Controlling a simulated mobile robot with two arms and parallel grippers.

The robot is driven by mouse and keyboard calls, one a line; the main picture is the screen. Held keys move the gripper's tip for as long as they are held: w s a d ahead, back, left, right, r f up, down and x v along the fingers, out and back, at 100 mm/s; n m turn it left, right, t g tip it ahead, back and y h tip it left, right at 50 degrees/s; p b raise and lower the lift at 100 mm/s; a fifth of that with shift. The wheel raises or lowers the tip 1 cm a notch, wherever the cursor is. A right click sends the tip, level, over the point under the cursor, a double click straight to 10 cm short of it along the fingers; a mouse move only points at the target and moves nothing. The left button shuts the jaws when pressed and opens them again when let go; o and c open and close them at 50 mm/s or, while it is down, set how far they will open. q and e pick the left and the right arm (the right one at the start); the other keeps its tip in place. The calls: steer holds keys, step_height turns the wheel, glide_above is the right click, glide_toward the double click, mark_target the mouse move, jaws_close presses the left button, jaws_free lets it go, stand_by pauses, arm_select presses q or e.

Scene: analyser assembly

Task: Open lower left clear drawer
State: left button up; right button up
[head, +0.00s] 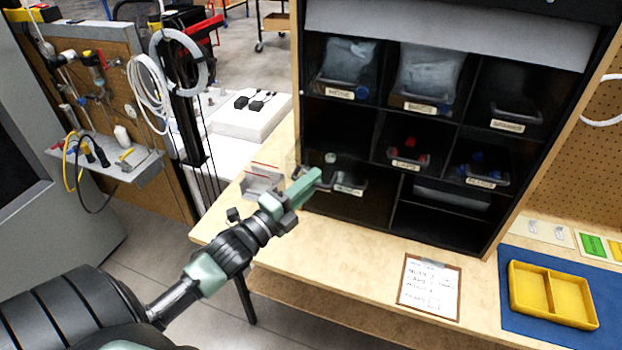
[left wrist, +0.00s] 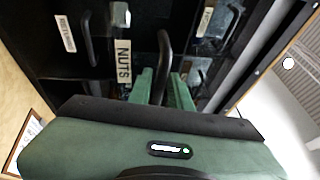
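The lower left clear drawer (head: 349,180) is a small see-through bin in the left column of the black cabinet. My left gripper (head: 309,184) is at the drawer's front. In the left wrist view its two green fingers (left wrist: 162,84) stand on either side of the dark drawer handle (left wrist: 164,48), close to it. I cannot tell whether they press on it. My right gripper is in neither view.
A clear holder (head: 262,181) stands left of the cabinet. A clipboard (head: 429,286) and a yellow tray (head: 551,292) on a blue mat lie in front.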

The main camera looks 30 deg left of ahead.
arm_select(q)
jaws_close()
stand_by(1.5)
